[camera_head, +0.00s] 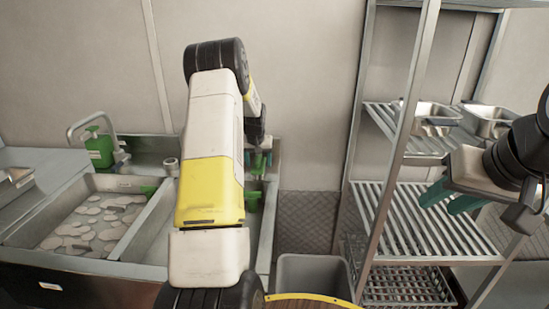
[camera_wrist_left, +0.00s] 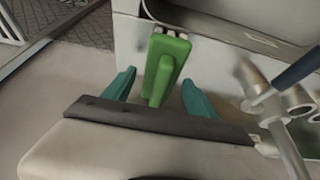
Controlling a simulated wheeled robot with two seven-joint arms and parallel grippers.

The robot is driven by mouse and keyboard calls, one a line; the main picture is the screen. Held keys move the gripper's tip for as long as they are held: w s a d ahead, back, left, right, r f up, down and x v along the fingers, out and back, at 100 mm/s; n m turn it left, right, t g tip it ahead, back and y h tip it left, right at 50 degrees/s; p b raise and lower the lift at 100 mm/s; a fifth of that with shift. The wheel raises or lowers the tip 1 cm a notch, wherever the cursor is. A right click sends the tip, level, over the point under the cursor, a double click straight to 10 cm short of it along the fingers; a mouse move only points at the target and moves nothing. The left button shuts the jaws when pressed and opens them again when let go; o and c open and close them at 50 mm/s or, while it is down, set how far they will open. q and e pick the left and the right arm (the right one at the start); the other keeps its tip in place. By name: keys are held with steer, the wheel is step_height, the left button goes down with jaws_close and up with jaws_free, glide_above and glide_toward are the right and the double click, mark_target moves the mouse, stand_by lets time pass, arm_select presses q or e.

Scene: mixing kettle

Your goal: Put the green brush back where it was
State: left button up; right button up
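The green brush (camera_wrist_left: 166,56) shows in the left wrist view, between the two teal fingers of my left gripper (camera_wrist_left: 158,78), with a gap on each side. In the head view my left gripper (camera_head: 258,158) points down over the right end of the sink, and green parts (camera_head: 254,201) show below it. My left arm hides much of this area. My left gripper is open. My right gripper (camera_head: 451,198) is open and empty in front of the shelf rack at the right.
A sink basin (camera_head: 125,250) holds several pale pieces. A green bottle (camera_head: 99,148) stands behind it beside a faucet. Another green item (camera_head: 148,190) is at the basin's right edge. A grey bin (camera_head: 313,275) and a metal rack (camera_head: 440,225) stand right of the sink.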

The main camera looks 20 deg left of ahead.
arm_select(q)
steer(key=s+d+r, duration=0.4)
steer(key=s+r, duration=0.2)
steer(key=r, duration=0.4)
steer(key=s+d+r, duration=0.4)
steer(key=s+r, duration=0.2)
steer(key=r, duration=0.4)
steer(key=s+d+r+m+h, duration=0.1)
steer(key=s+d, duration=0.3)
steer(key=s, duration=0.5)
steer(key=s+d+r+m+t+h, duration=0.1)
steer(key=s+d, duration=0.4)
steer(key=s, duration=0.5)
steer(key=s+d+r+m+h, duration=0.1)
steer(key=s+d, duration=0.3)
steer(key=s, duration=0.6)
steer(key=shift+d+r+t, duration=0.2)
steer(key=shift+r+t, duration=0.1)
steer(key=shift+t, duration=0.1)
